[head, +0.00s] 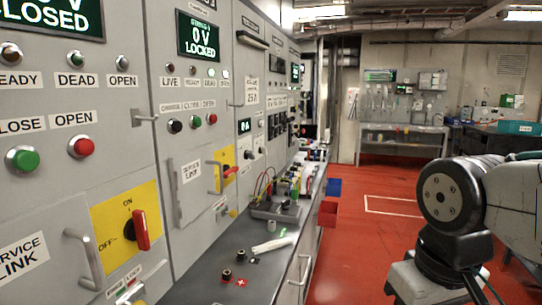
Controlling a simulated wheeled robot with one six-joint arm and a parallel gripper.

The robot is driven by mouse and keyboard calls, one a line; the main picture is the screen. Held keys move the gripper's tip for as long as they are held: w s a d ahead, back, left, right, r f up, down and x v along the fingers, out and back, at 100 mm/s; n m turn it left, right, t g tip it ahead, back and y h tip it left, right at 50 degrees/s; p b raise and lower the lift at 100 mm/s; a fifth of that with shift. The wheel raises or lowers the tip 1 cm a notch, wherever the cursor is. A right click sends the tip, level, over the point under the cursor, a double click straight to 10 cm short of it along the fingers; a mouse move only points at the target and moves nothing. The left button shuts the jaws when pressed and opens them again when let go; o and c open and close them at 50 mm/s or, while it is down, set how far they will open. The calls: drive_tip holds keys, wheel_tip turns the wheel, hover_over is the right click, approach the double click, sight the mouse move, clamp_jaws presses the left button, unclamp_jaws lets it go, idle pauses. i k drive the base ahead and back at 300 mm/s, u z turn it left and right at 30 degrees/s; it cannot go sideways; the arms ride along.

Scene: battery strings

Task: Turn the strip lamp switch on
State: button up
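No switch in the head view carries a readable strip lamp label, so I cannot tell which one it is. A red rotary handle (141,230) sits on a yellow plate (104,227) marked ON at the top and OFF at the left; the handle stands roughly upright. A second red handle (230,171) on a yellow plate is farther along the cabinets. A pale bar-shaped object (273,243) lies on the grey bench, too small to identify. My arm shows at the right, apart from the cabinets and bench; my gripper is not visible.
Grey cabinets (145,80) with buttons and displays line the left. The grey bench (212,262) below them holds black terminals (227,275) and several leads. Blue (334,187) and red (328,213) bins hang at its edge. The red floor (355,255) beside it is open.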

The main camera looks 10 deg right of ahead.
sight(263, 150)
drive_tip(key=z, duration=1.4)
drive_tip(key=i, duration=2.6)
drive_tip(key=u, duration=1.2)
drive_tip(key=i, duration=0.7)
drive_tip(key=u, duration=0.55)
